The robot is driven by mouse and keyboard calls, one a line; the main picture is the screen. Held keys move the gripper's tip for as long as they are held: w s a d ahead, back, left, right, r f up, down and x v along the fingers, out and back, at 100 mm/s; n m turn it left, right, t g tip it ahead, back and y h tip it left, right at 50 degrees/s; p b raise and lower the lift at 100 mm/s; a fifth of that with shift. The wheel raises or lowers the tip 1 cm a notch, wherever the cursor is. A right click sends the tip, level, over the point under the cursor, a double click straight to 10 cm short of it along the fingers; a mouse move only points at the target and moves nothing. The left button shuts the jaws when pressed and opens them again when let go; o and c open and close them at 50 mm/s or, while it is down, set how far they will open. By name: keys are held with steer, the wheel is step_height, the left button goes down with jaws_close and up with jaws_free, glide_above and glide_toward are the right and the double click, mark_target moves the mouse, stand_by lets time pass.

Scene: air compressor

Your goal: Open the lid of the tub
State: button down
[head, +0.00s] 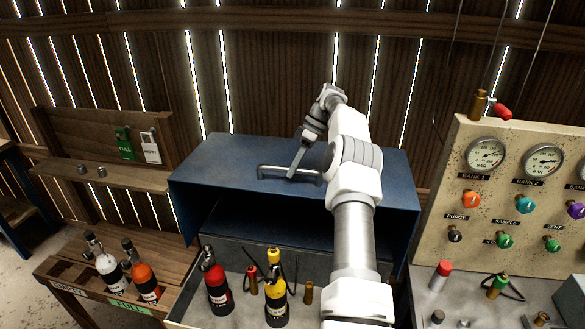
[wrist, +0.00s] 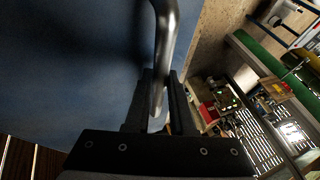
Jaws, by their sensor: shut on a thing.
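The tub's blue lid (head: 240,152) is raised at the centre of the head view, with its dark inner side visible below the front edge. The grey tub (head: 325,255) is open beneath it. A grey bar handle (head: 268,172) is on the lid. My gripper (head: 293,172) reaches the handle from behind and above and is shut on it. In the wrist view, the handle (wrist: 165,40) runs down between the fingers of my gripper (wrist: 160,100), against the blue lid (wrist: 70,70). My arm hides part of the lid's right side and the tub.
A red bottle (head: 215,285) and a yellow bottle (head: 276,295) stand at the tub's front. A wooden rack (head: 60,275) with white and orange bottles is at left. A gauge panel (head: 515,190) stands close on the right. The slatted wall (head: 270,75) is behind.

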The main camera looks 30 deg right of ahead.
steer(key=shift+s+d+f, duration=0.1)
steer(key=shift+s+f, duration=0.05)
steer(key=shift+f, duration=0.35)
steer(key=c, duration=1.2)
jaws_free()
steer(key=o, duration=0.4)
steer(key=shift+w+d, duration=0.1)
steer(key=shift+w, duration=0.1)
steer(key=shift+o, duration=0.2)
steer(key=shift+r, duration=0.75)
step_height(320, 180, up, 3)
steer(key=shift+f, duration=0.1)
steer(key=s+d+r+b, duration=0.2)
steer(key=s+d+r, duration=0.3)
steer(key=s, duration=0.5)
steer(key=shift+b+v, duration=0.3)
steer(key=shift+v, duration=0.8)
steer(key=shift+a, duration=0.2)
